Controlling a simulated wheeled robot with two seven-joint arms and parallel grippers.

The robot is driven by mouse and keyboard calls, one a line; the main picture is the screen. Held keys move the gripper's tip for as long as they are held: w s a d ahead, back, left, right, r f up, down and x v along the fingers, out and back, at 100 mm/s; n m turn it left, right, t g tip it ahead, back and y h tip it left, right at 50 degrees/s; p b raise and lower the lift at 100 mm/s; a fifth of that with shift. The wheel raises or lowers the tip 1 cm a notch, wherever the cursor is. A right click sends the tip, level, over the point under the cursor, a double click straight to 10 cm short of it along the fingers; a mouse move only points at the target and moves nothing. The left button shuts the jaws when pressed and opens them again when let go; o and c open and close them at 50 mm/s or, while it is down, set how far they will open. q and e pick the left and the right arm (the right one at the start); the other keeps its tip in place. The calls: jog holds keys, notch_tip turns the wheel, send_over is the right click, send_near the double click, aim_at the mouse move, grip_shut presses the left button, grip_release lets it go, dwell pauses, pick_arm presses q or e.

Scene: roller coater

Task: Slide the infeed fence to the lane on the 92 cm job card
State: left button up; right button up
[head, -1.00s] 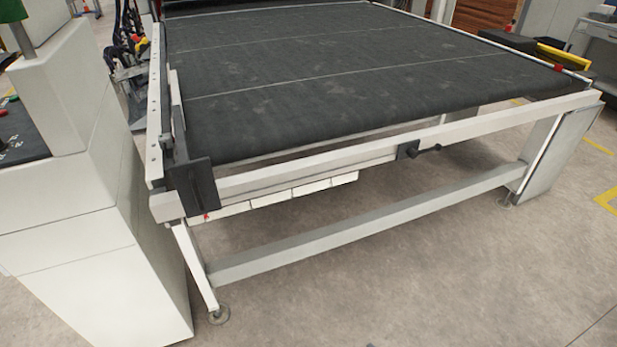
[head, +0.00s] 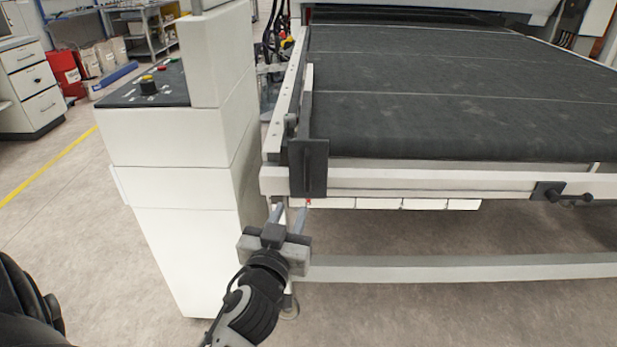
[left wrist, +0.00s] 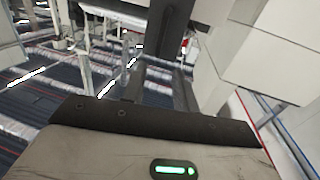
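The infeed fence, a dark plate (head: 308,168) with a slim bar running back along the belt, sits at the left end of the white front rail (head: 420,184). A small red pointer (head: 308,201) hangs under the plate. Several white lane tags (head: 380,203) lie in a row under the rail; their writing is unreadable. My left gripper (head: 289,214) is open, just below and in front of the fence plate, its two fingers apart and pointing toward it. Whether it touches the plate is unclear. In the left wrist view a dark upright, probably the fence plate (left wrist: 165,35), stands ahead. No job card can be made out.
A white control cabinet (head: 185,190) stands close left of the fence and my left gripper. A dark clamp with a knob (head: 548,191) sits on the rail to the right. A lower white crossbar (head: 450,268) runs beneath. The dark belt (head: 450,120) is empty.

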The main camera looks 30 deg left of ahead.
aim_at(307, 173)
pick_arm(q)
jog(key=p+x, duration=0.2)
jog(key=x, duration=1.2)
jog(key=shift+w+a, duration=0.15)
jog(key=shift+w, duration=0.15)
jog(key=shift+c, duration=0.2)
grip_shut()
